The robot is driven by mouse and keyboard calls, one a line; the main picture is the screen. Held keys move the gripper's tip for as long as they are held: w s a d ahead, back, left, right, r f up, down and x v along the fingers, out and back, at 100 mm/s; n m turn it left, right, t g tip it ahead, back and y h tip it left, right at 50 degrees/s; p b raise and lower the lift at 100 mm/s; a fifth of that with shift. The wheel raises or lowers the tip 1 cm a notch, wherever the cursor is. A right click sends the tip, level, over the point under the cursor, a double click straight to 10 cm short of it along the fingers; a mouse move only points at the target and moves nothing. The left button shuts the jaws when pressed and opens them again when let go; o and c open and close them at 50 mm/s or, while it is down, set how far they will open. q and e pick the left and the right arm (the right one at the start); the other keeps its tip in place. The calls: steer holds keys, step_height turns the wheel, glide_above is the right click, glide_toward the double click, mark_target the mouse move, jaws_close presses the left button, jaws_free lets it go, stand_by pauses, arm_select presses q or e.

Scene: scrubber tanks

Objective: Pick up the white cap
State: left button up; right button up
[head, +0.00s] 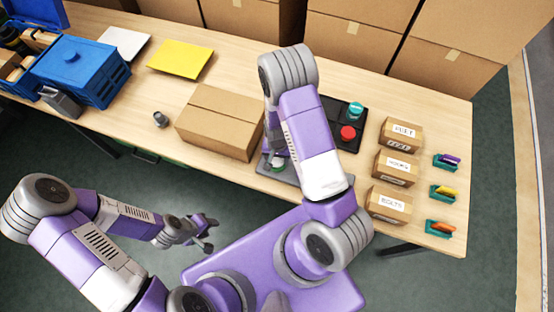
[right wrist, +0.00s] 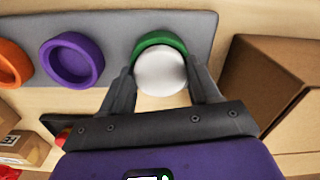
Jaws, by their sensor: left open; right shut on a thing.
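The white cap (right wrist: 160,72) is round and sits between the two fingers of my right gripper (right wrist: 163,85) in the right wrist view. The fingers are shut on its sides. Behind it shows the rim of a green round tank (right wrist: 160,39) on a grey tray (right wrist: 110,20). I cannot tell whether the cap touches the green tank or is apart from it. In the head view my right arm hides most of this spot. My left gripper (head: 204,233) is open and empty, over the floor in front of the table.
Purple (right wrist: 72,59) and orange (right wrist: 10,62) round tanks stand on the grey tray. A large cardboard box (head: 219,121) is beside it. A black tray (head: 340,108) holds teal (head: 356,109) and red (head: 348,133) caps. Small labelled boxes (head: 388,203) stand to the right.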

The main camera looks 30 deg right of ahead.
steer(key=shift+r, duration=0.1)
step_height(320, 180, up, 10)
steer(key=p, duration=0.2)
steer(key=shift+r+p, duration=0.2)
steer(key=shift+p, duration=0.15)
steer(key=shift+r+p, duration=0.85)
stand_by(0.6)
step_height(320, 180, up, 5)
steer(key=p, duration=0.4)
glide_above(277, 159)
steer(key=shift+f, duration=0.1)
stand_by(0.3)
